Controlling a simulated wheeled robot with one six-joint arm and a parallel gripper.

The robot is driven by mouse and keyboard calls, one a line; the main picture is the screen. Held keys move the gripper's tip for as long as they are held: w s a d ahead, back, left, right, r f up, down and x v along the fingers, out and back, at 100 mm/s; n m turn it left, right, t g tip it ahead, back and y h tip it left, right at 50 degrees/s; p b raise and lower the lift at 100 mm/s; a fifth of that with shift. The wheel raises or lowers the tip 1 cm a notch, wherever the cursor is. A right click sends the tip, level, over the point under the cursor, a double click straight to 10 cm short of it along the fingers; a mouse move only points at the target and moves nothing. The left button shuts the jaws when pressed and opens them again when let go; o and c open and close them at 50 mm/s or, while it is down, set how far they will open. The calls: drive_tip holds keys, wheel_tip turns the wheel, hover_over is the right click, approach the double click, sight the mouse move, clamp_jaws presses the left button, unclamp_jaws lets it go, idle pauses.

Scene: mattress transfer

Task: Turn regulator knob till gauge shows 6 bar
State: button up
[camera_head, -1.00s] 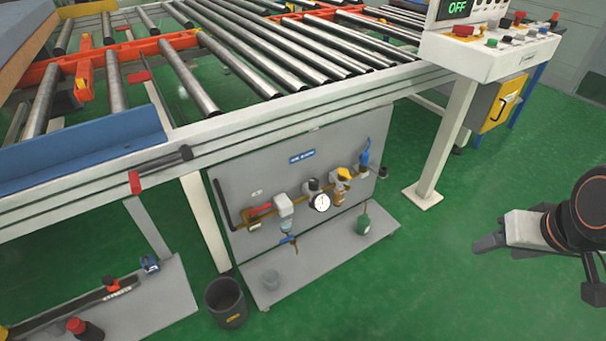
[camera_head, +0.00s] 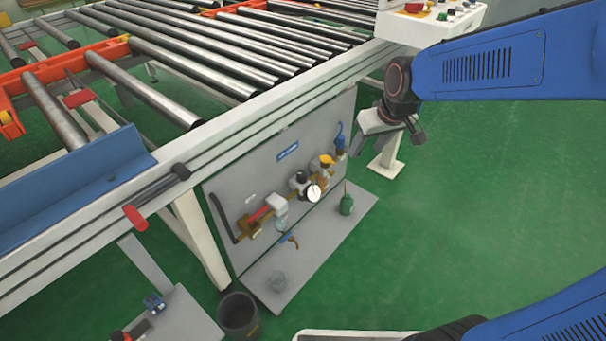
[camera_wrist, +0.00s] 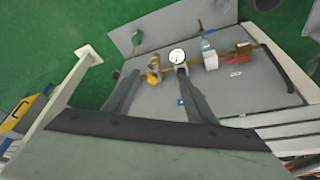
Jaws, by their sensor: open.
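The white round gauge (camera_head: 313,193) sits on the brass pipe line of a grey upright panel (camera_head: 235,180) under the roller conveyor. It also shows in the wrist view (camera_wrist: 177,56), but its needle is too small to read. The regulator with a dark knob (camera_head: 299,178) stands just behind and left of the gauge in the head view. My gripper (camera_head: 388,145) is open and empty, right of the panel and apart from it. In the wrist view my gripper (camera_wrist: 158,76) has its fingers spread, and the right finger partly covers the regulator.
A red handle (camera_head: 258,215), a yellow-topped fitting (camera_head: 326,161) and a blue fitting (camera_head: 340,140) share the panel. Green floor to the right is clear.

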drive_tip(key=n, duration=0.2)
approach(303, 174)
drive_tip(key=shift+g+y, duration=0.3)
drive_tip(key=x, duration=0.9)
drive_tip(key=shift+w+d+f, duration=0.15)
drive_tip(key=shift+w, duration=0.15)
drive_tip(key=c, duration=1)
